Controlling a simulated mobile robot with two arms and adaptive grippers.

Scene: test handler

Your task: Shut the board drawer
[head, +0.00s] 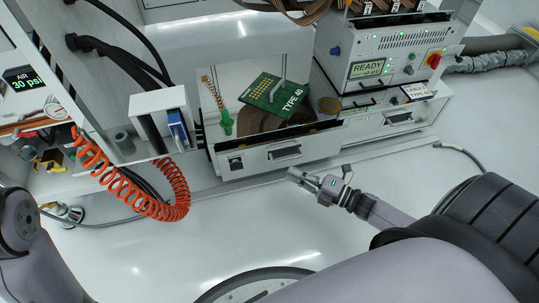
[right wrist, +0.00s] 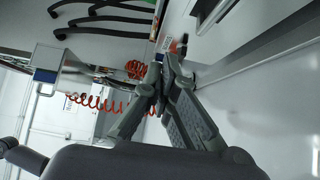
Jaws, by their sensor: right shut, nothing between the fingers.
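The board drawer (head: 258,161) is a white drawer in the middle of the head view, with a bar handle (head: 285,153) on its front. It stands open, so its inside shows from above. A green board marked TYPE 40 (head: 277,94) with a grey upright handle is at the drawer, above brown ribbon cable. My right gripper (head: 292,174) is shut and empty, just in front of the drawer front and below its handle in the picture, seemingly apart from it. Its closed fingers also show in the right wrist view (right wrist: 165,62). My left gripper is out of view.
An instrument with a READY display (head: 367,68) stands right of the drawer. A coiled orange hose (head: 150,200) hangs to the left, near a cabinet with a 30 psi air gauge (head: 25,80). A green-based probe (head: 226,122) stands at the drawer's left. The white surface in front is mostly clear.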

